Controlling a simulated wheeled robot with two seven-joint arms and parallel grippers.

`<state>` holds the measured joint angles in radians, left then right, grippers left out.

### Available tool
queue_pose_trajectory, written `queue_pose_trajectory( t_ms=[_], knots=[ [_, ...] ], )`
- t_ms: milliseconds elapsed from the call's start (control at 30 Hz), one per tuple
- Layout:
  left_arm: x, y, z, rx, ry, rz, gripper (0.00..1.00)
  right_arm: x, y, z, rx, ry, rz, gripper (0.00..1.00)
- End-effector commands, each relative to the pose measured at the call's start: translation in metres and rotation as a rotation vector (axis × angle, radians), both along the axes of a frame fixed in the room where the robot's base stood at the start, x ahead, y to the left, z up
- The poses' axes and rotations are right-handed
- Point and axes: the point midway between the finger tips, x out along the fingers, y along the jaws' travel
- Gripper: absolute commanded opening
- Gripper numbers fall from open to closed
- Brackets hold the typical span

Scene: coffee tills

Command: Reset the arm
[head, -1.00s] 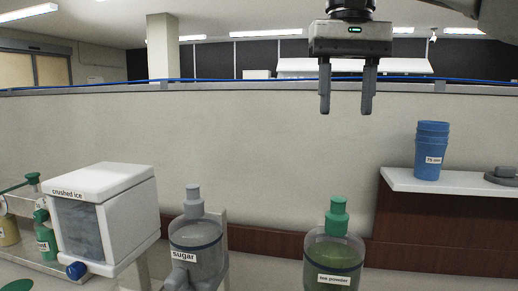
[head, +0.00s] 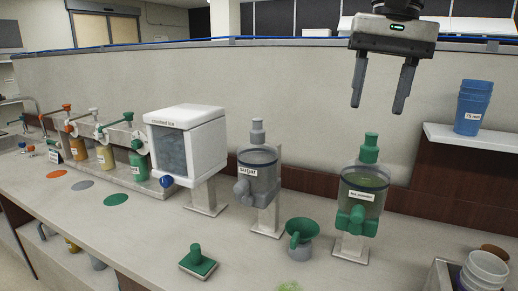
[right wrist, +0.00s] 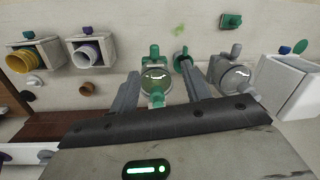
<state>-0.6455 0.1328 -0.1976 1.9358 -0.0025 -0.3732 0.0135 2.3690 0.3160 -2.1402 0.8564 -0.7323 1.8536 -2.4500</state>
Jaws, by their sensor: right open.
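My right gripper (head: 379,84) hangs from the top of the head view, above and behind the counter. Its two fingers point down, apart, with nothing between them. In the right wrist view the open fingers (right wrist: 166,80) reach toward the counter, with the green tea powder dispenser (right wrist: 154,82) and a green funnel-like piece showing near and between them. In the head view the tea powder dispenser (head: 363,190) stands below the gripper, clear of it. My left gripper is not in the head view.
The counter (head: 130,230) holds a sugar dispenser (head: 258,170), a crushed ice box (head: 186,145), several bottles at left, a green-handled tamper (head: 198,261) and a green funnel (head: 300,235). Blue cups (head: 472,107) stand on a raised shelf (head: 485,139) at right. The air around the gripper is clear.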

Motion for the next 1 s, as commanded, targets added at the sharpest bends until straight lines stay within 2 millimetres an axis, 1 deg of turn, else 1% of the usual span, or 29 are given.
queue_pose_trajectory(
  t_ms=[33,100,167,267,367,400,467,500,533,567,600,667,700,767,800,867,900,967,1000],
  knots=[
    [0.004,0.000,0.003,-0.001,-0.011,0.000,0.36,0.003,0.011,-0.012,0.022,0.010,0.004,0.48],
    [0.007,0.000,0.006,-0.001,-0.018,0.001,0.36,0.009,0.028,-0.029,0.058,0.021,0.004,0.48],
    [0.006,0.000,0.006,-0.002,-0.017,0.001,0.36,0.012,0.044,-0.046,0.096,0.035,0.002,0.48],
    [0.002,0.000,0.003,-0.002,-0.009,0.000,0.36,0.016,0.078,-0.079,0.177,0.069,-0.010,0.48],
    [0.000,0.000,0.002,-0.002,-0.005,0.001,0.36,0.012,0.126,-0.121,0.302,0.136,-0.041,0.48],
    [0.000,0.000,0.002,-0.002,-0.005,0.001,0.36,0.007,0.150,-0.139,0.366,0.175,-0.063,0.48],
    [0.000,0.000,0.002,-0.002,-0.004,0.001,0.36,-0.005,0.188,-0.163,0.476,0.250,-0.112,0.48],
    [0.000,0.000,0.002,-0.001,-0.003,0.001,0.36,-0.016,0.214,-0.177,0.555,0.311,-0.154,0.48],
    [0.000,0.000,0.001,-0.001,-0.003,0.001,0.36,-0.024,0.233,-0.185,0.618,0.365,-0.193,0.48],
    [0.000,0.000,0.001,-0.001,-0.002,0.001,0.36,-0.034,0.253,-0.192,0.683,0.427,-0.238,0.48],
    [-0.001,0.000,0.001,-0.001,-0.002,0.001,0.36,-0.047,0.277,-0.198,0.769,0.514,-0.308,0.48],
    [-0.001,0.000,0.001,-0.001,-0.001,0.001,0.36,-0.064,0.308,-0.200,0.892,0.659,-0.427,0.48],
    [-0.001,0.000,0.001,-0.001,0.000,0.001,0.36,-0.074,0.324,-0.197,0.967,0.764,-0.514,0.48],
    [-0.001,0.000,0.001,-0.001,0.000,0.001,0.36,-0.084,0.343,-0.190,1.069,0.932,-0.656,0.48],
    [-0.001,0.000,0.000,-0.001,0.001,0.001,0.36,-0.088,0.351,-0.184,1.130,1.050,-0.757,0.48],
    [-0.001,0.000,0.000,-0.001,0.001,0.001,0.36,-0.088,0.357,-0.175,1.209,1.238,-0.918,0.48],
    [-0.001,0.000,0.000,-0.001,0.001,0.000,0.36,-0.086,0.356,-0.170,1.254,1.368,-1.032,0.48],
    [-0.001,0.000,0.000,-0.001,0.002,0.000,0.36,-0.077,0.350,-0.165,1.307,1.571,-1.207,0.48],
    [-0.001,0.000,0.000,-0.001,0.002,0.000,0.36,-0.070,0.342,-0.165,1.333,1.707,-1.328,0.48]
  ],
)
